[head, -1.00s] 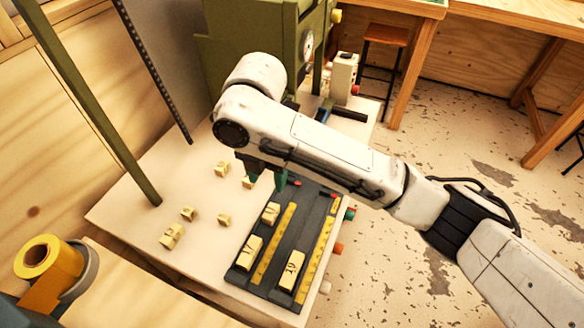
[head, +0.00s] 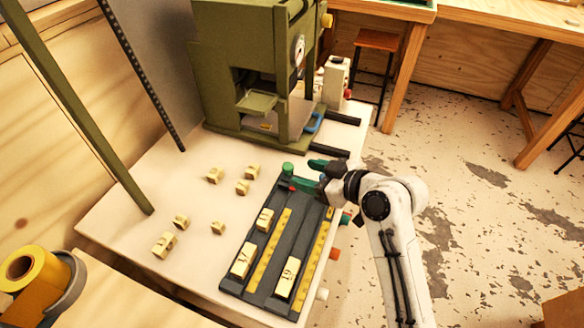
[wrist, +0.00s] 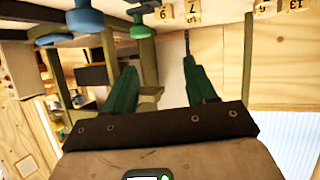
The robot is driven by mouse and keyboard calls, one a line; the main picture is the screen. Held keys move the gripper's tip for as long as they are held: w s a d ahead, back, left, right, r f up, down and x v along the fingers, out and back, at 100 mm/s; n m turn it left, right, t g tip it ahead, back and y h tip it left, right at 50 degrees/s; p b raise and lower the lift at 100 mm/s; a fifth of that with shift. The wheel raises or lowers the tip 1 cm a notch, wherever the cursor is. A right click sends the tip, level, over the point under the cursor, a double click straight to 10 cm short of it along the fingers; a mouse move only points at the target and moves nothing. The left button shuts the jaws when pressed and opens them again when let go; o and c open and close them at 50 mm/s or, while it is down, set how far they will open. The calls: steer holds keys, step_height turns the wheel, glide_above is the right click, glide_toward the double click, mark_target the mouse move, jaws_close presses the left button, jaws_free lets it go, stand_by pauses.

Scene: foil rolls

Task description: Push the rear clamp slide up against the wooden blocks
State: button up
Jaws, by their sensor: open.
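The dark clamp tray (head: 262,287) lies on the pale bench top in the head view, with two yellow scales. Three wooden blocks, one left-rear (head: 265,219), one left-front (head: 243,260) and one right-front (head: 288,278), lie in its channels. My gripper (head: 308,175) is over the tray's far end, its green fingers apart and empty, pointing left. A round green knob (head: 287,168) stands near the fingertips; whether they touch it is unclear. The rear clamp slide cannot be clearly told apart from the tray there. In the wrist view, the open fingers (wrist: 160,68) show nothing between them.
Several loose wooden blocks (head: 181,221) lie on the bench left of the tray. A green press (head: 250,60) stands behind. An orange-red knob (head: 334,253) sticks out from the tray's right side. A yellow foil roll (head: 30,280) stands at lower left.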

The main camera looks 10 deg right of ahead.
mark_target(289, 167)
steer(key=shift+m+t+h, duration=0.5)
steer(key=shift+m, duration=0.4)
steer(key=w+a+f, duration=0.1)
steer(key=w, duration=0.1)
steer(key=w+f, duration=0.2)
steer(key=w, duration=0.1)
steer(key=w+a+f+p, duration=0.1)
steer(key=w+f, duration=0.1)
steer(key=shift+w+a+f, duration=0.15)
steer(key=shift+w+a, duration=0.05)
steer(key=shift+a, duration=0.1)
steer(key=shift+c, duration=0.3)
jaws_close()
